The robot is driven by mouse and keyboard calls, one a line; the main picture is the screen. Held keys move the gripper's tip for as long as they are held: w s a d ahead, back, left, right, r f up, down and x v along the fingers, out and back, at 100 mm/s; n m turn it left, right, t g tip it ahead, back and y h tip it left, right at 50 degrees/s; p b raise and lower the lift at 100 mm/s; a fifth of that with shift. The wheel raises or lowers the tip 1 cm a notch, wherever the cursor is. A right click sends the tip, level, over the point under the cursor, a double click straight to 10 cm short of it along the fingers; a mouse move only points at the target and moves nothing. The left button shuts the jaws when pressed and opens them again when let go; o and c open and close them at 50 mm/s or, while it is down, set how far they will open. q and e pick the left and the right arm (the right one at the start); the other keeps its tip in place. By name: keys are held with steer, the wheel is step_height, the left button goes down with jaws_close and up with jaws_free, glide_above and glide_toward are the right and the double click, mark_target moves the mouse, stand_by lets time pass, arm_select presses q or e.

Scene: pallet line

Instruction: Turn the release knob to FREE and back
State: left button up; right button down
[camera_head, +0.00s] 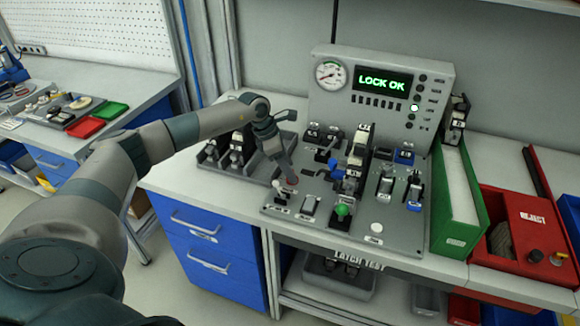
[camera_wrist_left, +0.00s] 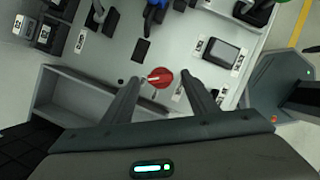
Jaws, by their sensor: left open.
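The test panel (camera_head: 330,226) lies flat on the bench, with several switches, levers and knobs on it. A round red knob with a pale pointer (camera_wrist_left: 160,78) shows in the left wrist view, between the two fingers of my left gripper (camera_wrist_left: 161,82). The fingers are open, one on each side of the knob, and I cannot tell whether they touch it. In the head view my left gripper (camera_head: 288,170) points down over the panel's left part and hides most of the knob. The FREE marking is not readable. My right gripper is not in view.
An upright console (camera_head: 340,110) behind the panel shows LOCK OK in green. A grey tray with dark parts (camera_head: 215,160) stands left of the panel. A green bin (camera_head: 470,205) and a red REJECT box (camera_head: 520,232) stand at the right.

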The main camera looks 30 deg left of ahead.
arm_select(q)
steer(key=shift+x, duration=0.75)
steer(key=c, duration=1.1)
steer(key=shift+o, duration=0.2)
